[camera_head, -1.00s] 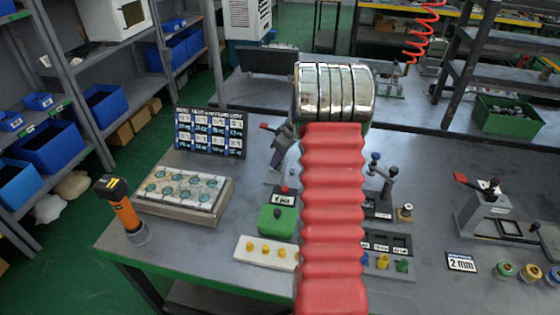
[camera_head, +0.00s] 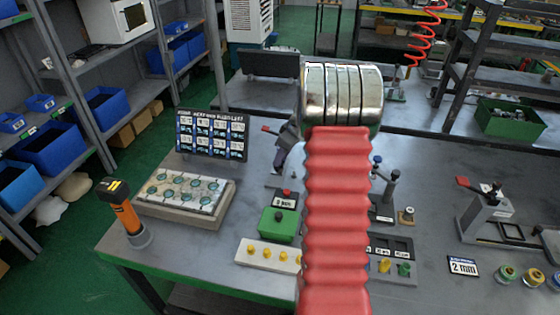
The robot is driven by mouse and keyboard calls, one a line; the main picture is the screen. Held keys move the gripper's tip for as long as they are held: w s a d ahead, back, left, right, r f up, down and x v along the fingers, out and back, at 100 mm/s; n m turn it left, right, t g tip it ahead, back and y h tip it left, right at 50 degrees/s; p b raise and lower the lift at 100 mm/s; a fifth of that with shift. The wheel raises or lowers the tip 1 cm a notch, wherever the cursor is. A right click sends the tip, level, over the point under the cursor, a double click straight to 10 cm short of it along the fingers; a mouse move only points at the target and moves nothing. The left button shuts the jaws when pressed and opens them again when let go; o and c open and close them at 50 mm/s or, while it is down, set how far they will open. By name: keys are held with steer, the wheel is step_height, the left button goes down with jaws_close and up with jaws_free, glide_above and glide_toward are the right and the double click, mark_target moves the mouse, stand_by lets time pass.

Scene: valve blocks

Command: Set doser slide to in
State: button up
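I cannot tell for sure which part is the doser slide. A small grey fixture with dark-knobbed levers (camera_head: 384,190) stands just right of my arm, partly hidden by it. A grey press-like device with a red handle (camera_head: 485,208) stands further right, with a dark frame at its base. A green box with a black knob (camera_head: 278,225) sits left of my arm, by a red button (camera_head: 286,192). Another device with a red lever (camera_head: 284,146) is partly covered behind my arm. My red bellows arm with chrome rings fills the middle; no gripper fingers show.
A white strip with yellow knobs (camera_head: 262,254) lies at the front. A tray of round pieces (camera_head: 184,197), a sign board (camera_head: 211,134) and an orange tool (camera_head: 122,212) stand left. A "2 mm" label (camera_head: 463,266) and round knobs (camera_head: 505,275) are right.

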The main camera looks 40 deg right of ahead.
steer(key=v, duration=1.1)
steer(key=shift+s+r, duration=0.1)
steer(key=shift+r, duration=0.05)
steer(key=s+a+f+m+g, duration=0.2)
steer(key=s+a+m, duration=0.4)
steer(key=a, duration=0.1)
steer(key=s+a+r+n+t, duration=0.1)
steer(key=s+a+r, duration=0.2)
steer(key=a, duration=0.7)
steer(key=s+a+r+n+t, duration=0.1)
steer(key=s+a+r, duration=0.2)
steer(key=s+a, duration=0.4)
steer(key=s+a+r+n+t+h, duration=0.1)
steer(key=s+a+r, duration=0.3)
steer(key=a, duration=1.1)
steer(key=shift+s, duration=0.55)
